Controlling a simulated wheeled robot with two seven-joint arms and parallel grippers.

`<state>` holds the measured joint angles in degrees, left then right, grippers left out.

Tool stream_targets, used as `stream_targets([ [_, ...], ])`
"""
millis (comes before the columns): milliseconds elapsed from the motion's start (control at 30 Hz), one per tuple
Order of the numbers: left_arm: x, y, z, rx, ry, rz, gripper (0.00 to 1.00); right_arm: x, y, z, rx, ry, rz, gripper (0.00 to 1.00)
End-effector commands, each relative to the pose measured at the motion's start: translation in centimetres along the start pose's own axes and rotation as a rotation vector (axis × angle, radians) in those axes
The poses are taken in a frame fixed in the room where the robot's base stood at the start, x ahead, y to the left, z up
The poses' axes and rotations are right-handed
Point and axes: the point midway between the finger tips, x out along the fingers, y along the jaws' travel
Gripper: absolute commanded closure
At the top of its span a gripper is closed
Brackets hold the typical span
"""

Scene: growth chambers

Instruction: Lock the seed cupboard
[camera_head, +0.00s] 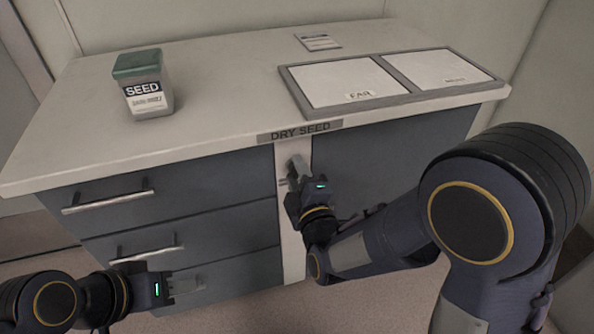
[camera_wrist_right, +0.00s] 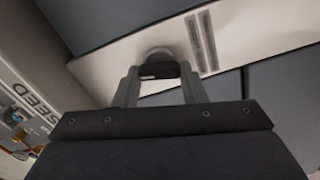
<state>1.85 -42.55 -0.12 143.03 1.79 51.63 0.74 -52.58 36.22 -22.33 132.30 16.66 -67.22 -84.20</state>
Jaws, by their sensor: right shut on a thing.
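The cupboard is a bench with a light top and a grey-blue door (camera_head: 385,155) to the right of a pale upright strip (camera_head: 292,240). A plate (camera_head: 300,132) above the strip reads "DRY SEED". My right gripper (camera_head: 298,172) is at the strip's upper part, shut on a small lock piece.
Drawers with bar handles (camera_head: 108,201) are left of the strip. A green-lidded seed tin (camera_head: 143,85), a grey two-part tray (camera_head: 380,104) and a small card (camera_head: 318,41) are on top. The strip has narrow slots (camera_wrist_right: 202,42) beside the fitting.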

Motion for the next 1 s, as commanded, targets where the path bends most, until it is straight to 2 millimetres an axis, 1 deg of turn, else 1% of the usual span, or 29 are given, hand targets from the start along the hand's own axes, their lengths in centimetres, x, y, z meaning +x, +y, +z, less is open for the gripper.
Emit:
stream_targets([
  [200,-0.55,0.25,-0.28,0.000,0.000,0.000,0.64,-0.04,-0.08,-0.08,-0.155,0.002,-0.003,0.85],
  [400,-0.78,0.35,-0.39,0.000,0.000,0.000,0.64,-0.04,-0.15,-0.04,-0.246,0.002,-0.003,0.85],
  [600,-0.87,0.40,-0.44,0.000,0.000,0.000,0.64,-0.04,-0.20,-0.04,-0.291,0.002,-0.002,0.85],
  [1000,-0.88,0.40,-0.44,0.000,0.000,0.000,0.64,-0.05,-0.24,-0.03,-0.303,0.002,-0.003,0.85],
])
